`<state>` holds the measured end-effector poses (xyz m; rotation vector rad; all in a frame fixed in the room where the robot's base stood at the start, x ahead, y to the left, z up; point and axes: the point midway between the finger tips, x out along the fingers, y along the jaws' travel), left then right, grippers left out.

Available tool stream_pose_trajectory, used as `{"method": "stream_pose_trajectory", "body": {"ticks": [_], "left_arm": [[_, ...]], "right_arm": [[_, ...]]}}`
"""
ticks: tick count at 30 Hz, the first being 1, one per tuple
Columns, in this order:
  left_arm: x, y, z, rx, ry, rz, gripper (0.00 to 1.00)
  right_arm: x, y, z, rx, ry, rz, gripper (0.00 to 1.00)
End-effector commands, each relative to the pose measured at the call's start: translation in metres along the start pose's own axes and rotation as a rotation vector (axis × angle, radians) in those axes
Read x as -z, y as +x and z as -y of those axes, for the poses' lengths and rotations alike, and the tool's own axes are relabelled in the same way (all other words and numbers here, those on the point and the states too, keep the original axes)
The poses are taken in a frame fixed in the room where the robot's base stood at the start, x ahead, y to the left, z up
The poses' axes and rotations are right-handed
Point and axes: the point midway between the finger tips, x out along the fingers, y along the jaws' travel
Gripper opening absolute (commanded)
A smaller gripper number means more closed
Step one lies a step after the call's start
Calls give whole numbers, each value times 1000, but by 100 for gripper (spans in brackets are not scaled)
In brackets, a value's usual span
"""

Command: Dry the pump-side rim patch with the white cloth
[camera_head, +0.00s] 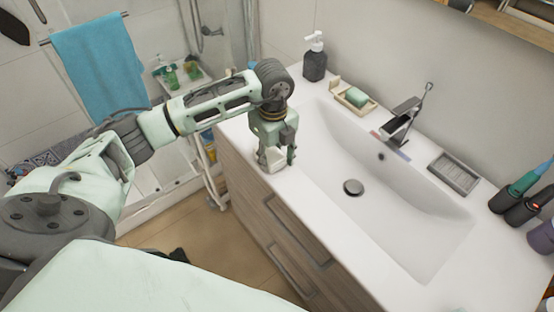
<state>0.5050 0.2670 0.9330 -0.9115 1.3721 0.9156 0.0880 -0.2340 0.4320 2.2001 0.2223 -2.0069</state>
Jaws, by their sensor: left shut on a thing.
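My left gripper (277,158) is low over the front left edge of the white sink counter (250,122), pointing down. It is shut on a small white thing, apparently the white cloth (268,163), partly hidden by the fingers. I cannot tell whether the cloth touches the counter. The dark pump bottle (314,62) with a white top stands upright at the back left of the counter, beyond the gripper. The sink rim (312,104) on the pump side looks white, and no wet patch can be made out there. My right gripper is not in view.
A soap dish with a green soap bar (357,97), the tap (400,122) and a grey tray (454,174) line the back of the basin. Toothbrushes in dark cups (520,205) stand at the right. The basin (400,200) is empty around its drain.

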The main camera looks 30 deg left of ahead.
Motion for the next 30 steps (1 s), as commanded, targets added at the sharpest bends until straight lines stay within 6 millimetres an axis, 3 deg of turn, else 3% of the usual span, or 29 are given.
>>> {"method": "stream_pose_trajectory", "body": {"ticks": [17, 22, 30], "left_arm": [[-45, 3, 0, 0, -1, 0, 22], [-40, 1, 0, 0, 2, 0, 22], [-14, 0, 0, -2, 4, -2, 22]], "right_arm": [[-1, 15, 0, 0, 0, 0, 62], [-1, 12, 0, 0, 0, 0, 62], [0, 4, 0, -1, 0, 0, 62]]}}
